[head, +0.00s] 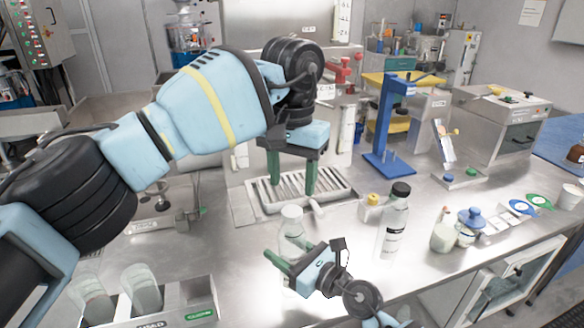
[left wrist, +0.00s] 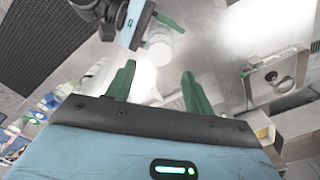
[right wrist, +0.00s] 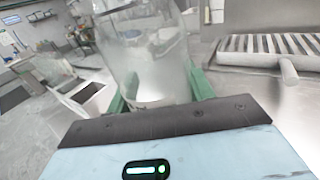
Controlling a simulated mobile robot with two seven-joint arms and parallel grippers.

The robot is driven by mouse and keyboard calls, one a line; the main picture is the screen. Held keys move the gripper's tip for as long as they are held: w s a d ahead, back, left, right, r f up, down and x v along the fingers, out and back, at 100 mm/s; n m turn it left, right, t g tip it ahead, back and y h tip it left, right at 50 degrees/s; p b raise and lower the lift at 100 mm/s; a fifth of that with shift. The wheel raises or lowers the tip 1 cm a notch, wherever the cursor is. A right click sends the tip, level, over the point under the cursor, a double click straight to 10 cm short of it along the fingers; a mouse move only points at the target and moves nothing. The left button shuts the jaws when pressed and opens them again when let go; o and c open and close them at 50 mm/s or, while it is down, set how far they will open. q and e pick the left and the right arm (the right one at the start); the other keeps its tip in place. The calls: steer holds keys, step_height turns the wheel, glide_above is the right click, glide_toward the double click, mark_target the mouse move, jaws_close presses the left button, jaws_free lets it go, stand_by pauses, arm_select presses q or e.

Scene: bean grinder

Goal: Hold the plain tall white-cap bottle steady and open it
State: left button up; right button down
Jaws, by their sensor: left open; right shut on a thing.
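The plain white-cap bottle (head: 291,226) stands upright near the front of the steel table. It is pale and see-through. My right gripper (head: 284,257) is shut around its body, with green fingers on both sides. In the right wrist view the bottle (right wrist: 150,60) sits between the fingers, its top out of frame. My left gripper (head: 292,188) is above and behind the bottle, fingers pointing down, open and empty. In the left wrist view the white cap (left wrist: 158,52) appears beyond the open fingers (left wrist: 158,88), apart from them.
A slatted drain tray (head: 330,194) lies behind the bottle. A black-capped labelled bottle (head: 394,222) and a small yellow-capped jar (head: 372,203) stand to the right. A bin with glass jars (head: 190,303) is at front left. A blue stand (head: 388,125) rises behind.

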mark_target(292, 211)
arm_select(q)
step_height(292, 211, down, 6)
steer(key=shift+f, duration=0.25)
